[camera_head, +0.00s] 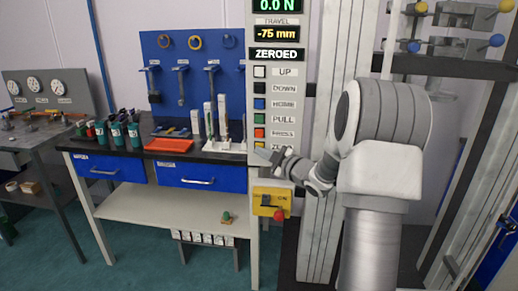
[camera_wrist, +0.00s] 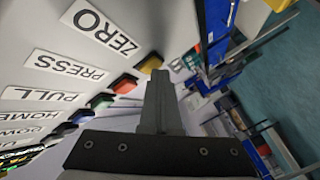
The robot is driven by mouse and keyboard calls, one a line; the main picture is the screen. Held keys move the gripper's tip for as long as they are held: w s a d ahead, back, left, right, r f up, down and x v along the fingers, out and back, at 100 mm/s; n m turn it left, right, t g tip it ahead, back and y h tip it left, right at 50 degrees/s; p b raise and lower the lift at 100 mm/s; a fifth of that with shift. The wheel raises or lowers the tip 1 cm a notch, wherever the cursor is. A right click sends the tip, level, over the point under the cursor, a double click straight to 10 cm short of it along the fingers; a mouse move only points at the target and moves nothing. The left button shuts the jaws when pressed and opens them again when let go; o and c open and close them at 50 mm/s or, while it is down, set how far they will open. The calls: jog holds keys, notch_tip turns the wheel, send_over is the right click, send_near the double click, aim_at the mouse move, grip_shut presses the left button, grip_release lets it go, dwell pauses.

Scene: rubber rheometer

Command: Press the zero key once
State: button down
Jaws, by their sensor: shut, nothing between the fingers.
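The yellow zero key (camera_head: 260,146) is the lowest in the column of keys on the grey control panel (camera_head: 281,90). Its label is partly hidden by my gripper (camera_head: 280,155) in the head view. In the wrist view the zero key (camera_wrist: 149,62) sits beside the ZERO label (camera_wrist: 101,26), just past the fingertips of my gripper (camera_wrist: 160,76). The fingers are shut together and empty. I cannot tell whether they touch the key. The panel's displays read 0.0 N (camera_head: 278,6) and -75 mm (camera_head: 277,33), and a sign (camera_head: 276,54) reads ZEROED.
The red press key (camera_wrist: 124,84) and green pull key (camera_wrist: 101,101) lie close beside the fingers. Below the panel keys is a yellow switch box (camera_head: 272,202) with a red knob. A workbench (camera_head: 160,208) with bottles and an orange tray (camera_head: 168,145) stands left.

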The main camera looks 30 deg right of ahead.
jog(key=shift+s+a+b, duration=0.35)
jog(key=shift+s+a, duration=0.15)
jog(key=shift+s, duration=0.2)
jog(key=s+a, duration=0.1)
jog(key=s, duration=0.1)
jog(key=s+a+b, duration=0.1)
jog(key=s, duration=0.1)
jog(key=shift+a+b, duration=0.3)
jog(key=shift+a, duration=0.1)
dwell(0.8)
